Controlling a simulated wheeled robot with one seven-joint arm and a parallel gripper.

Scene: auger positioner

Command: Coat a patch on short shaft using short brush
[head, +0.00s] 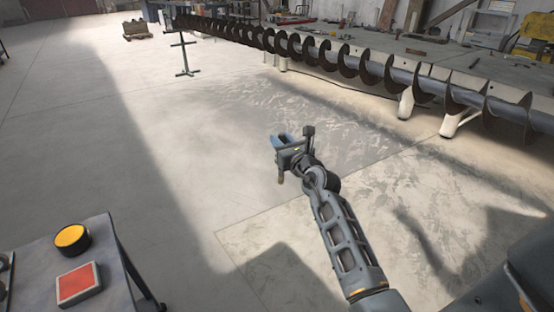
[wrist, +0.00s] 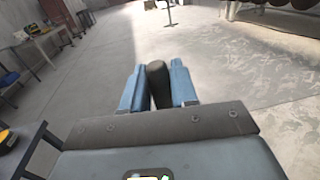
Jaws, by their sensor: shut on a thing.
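My gripper (head: 284,141) is held out over the open floor in the middle of the head view. In the wrist view its two blue fingers (wrist: 157,66) are shut on a dark, rounded handle, which I take to be the short brush (wrist: 159,88). The brush's bristles cannot be made out. A long shaft with dark spiral flights, an auger (head: 372,68), runs from the upper left to the right edge of the head view. It rests on pale supports, well apart from my gripper. I cannot tell which part is the short shaft.
A grey table (head: 112,262) at the lower left carries a yellow round button (head: 72,238) and a red square button (head: 79,283). A thin stand (head: 184,56) is near the auger's far end. The floor between table and auger is clear.

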